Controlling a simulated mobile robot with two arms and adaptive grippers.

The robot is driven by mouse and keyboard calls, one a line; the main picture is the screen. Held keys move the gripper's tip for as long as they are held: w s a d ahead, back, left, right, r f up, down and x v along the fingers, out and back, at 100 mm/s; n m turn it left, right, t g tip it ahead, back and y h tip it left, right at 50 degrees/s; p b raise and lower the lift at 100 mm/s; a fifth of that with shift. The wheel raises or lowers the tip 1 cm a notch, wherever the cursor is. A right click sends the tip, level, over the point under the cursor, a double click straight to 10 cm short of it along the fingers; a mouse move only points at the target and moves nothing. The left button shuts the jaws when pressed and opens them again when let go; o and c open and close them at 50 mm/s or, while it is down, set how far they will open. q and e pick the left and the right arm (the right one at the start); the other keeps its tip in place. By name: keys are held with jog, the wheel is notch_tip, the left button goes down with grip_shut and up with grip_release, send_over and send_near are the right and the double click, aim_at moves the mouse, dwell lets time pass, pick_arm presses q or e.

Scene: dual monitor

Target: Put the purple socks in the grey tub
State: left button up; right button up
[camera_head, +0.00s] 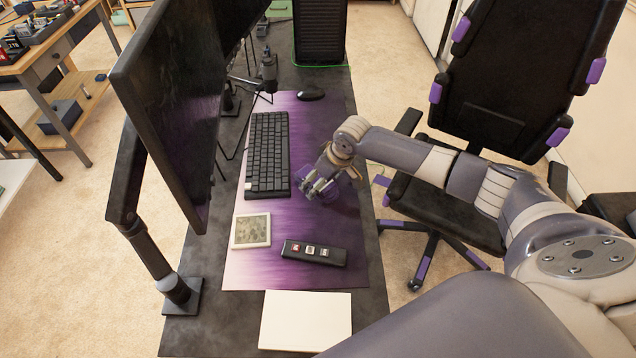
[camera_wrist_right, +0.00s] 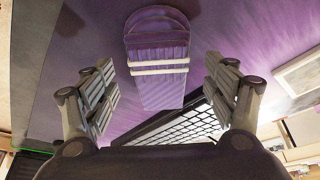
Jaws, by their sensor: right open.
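The purple socks (camera_wrist_right: 157,60) lie as a folded bundle with two white stripes on the purple desk mat, in the right wrist view. My right gripper (camera_wrist_right: 158,72) is open, with one finger to either side of the socks and nothing held. In the head view my right gripper (camera_head: 318,188) is over the mat, just right of the keyboard, and largely hides the socks there. I cannot make out a grey tub in either view. My left gripper is not in view.
The desk mat (camera_head: 260,265) holds a black keyboard (camera_head: 268,150), a mouse (camera_head: 311,94), a small framed panel (camera_head: 251,231) and a black button box (camera_head: 314,252). A large monitor (camera_head: 175,100) stands left. White paper (camera_head: 305,320) lies in front; a chair (camera_head: 510,90) stands right.

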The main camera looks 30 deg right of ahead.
jog(key=c, duration=1.2)
jog(key=shift+c, duration=0.2)
